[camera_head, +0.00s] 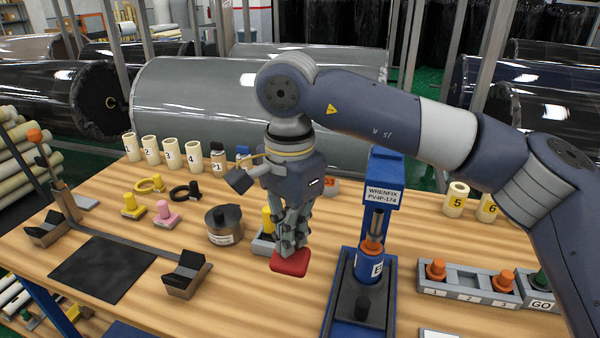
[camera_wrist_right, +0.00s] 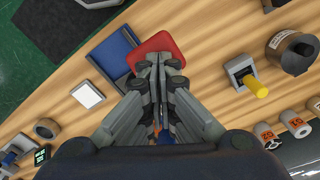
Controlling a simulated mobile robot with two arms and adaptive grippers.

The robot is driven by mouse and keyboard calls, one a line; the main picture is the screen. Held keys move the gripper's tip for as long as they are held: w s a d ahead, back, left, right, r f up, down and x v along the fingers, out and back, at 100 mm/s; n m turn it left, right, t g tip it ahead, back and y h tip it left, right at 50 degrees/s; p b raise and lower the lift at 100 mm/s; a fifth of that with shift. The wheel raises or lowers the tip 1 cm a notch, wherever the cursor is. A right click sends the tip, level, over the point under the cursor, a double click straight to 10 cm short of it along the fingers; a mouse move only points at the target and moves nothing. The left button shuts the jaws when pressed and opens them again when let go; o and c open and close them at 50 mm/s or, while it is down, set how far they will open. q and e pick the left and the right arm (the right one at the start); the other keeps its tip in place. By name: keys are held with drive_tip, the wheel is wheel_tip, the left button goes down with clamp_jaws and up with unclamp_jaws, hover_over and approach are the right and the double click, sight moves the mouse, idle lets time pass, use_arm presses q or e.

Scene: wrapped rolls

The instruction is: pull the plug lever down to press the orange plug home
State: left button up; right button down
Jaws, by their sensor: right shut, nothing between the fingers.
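The blue press (camera_head: 385,167), marked WRENFIX PV4P-174, stands right of the middle of the table. In it an orange plug (camera_head: 372,247) sits at the top of a blue cylinder (camera_head: 369,267), below a grey metal rod (camera_head: 377,222). My right gripper (camera_head: 288,248) is shut and empty, left of the press, pointing down. A red block (camera_head: 290,263) shows right at its fingertips; it also shows in the right wrist view (camera_wrist_right: 160,44). Whether it is the lever's handle, and whether the fingers touch it, I cannot tell. My left gripper is not in view.
A grey tray (camera_head: 460,292) with orange plugs stands at the right. A dark round tin (camera_head: 224,226) and a grey block with a yellow peg (camera_head: 267,222) stand left of my gripper. Numbered cream rolls (camera_head: 170,153) line the back. The front middle of the table is clear.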

drive_tip(key=shift+f, duration=0.5)
drive_tip(key=shift+s, duration=0.1)
drive_tip(key=shift+r, duration=0.15)
wheel_tip(320, 180, up, 2)
drive_tip(key=shift+p, duration=0.8)
wheel_tip(320, 180, up, 2)
drive_tip(key=shift+r+p, duration=0.2)
drive_tip(key=shift+p, duration=0.5)
wheel_tip(320, 180, up, 16)
drive_tip(key=p, duration=1.1)
